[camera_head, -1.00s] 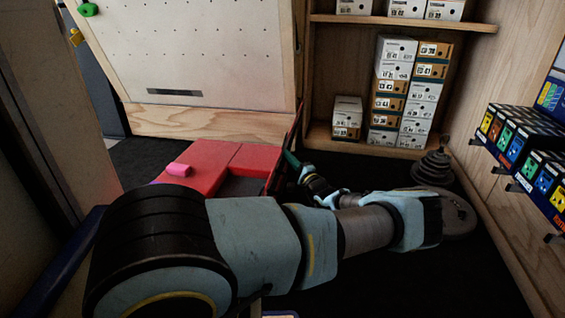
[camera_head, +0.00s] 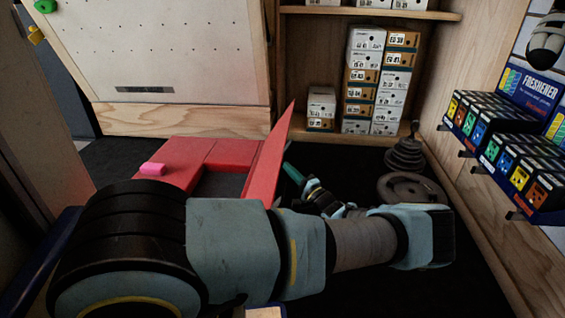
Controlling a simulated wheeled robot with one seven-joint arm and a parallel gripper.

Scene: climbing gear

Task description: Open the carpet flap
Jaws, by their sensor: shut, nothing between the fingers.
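The red carpet flap (camera_head: 268,165) stands steeply raised at the right side of the red mat (camera_head: 208,153), its broad red face toward the left. A dark recess (camera_head: 222,185) lies in the mat to the left of the flap. My gripper (camera_head: 292,173), with green fingertips, is just right of the flap. It is small and partly hidden; it looks shut, with nothing seen in it. Whether it touches the flap, I cannot tell. My arm hides the flap's lower end and the mat's near part.
A pink block (camera_head: 152,169) lies on the mat's left. A perforated white board (camera_head: 170,50) stands behind. Shoe boxes (camera_head: 378,85) fill the back shelf. Weight plates (camera_head: 405,160) lie on the dark floor at right, below a rack of small boxes (camera_head: 510,150).

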